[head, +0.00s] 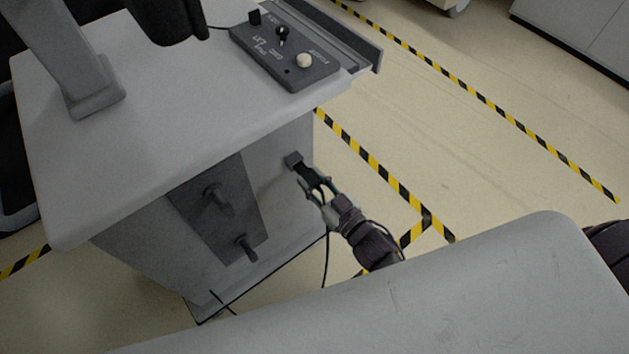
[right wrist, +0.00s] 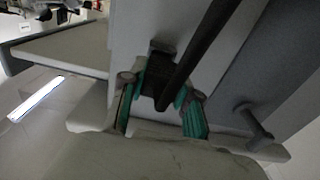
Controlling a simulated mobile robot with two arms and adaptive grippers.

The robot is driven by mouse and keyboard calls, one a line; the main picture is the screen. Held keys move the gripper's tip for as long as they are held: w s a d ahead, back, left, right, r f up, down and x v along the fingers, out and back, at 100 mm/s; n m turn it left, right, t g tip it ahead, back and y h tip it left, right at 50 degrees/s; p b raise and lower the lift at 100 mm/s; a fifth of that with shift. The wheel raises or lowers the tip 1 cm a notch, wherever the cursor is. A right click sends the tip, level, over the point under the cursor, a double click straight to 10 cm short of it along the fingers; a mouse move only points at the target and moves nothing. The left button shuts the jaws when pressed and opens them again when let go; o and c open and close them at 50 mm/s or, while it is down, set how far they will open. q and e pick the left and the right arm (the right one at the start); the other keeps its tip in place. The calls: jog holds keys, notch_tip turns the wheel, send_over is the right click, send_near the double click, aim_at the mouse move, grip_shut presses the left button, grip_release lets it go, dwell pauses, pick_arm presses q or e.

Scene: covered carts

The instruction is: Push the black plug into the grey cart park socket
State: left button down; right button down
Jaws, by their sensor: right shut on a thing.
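The grey cart (head: 130,130) stands at the left in the head view. The small dark park socket (head: 293,158) sits on its side wall, and it also shows in the right wrist view (right wrist: 162,46). My right gripper (head: 314,186) is shut on the black plug (head: 305,174) in front of the socket. In the right wrist view the plug (right wrist: 152,88) is between the teal fingers, its end close up to the socket. I cannot tell how far it is in. The plug's cable (right wrist: 200,45) crosses that view. My left gripper is not in view.
A dark panel with two hooks (head: 215,198) is on the cart's side, left of the socket. A control box (head: 284,55) lies on the cart top. A black cable (head: 326,260) hangs below my right gripper. Open floor with striped tape (head: 375,165) lies to the right.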

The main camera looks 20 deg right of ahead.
jog(key=shift+x, duration=1.3)
jog(key=c, duration=0.8)
grip_release()
jog(key=shift+o, duration=0.2)
jog(key=v, duration=1.2)
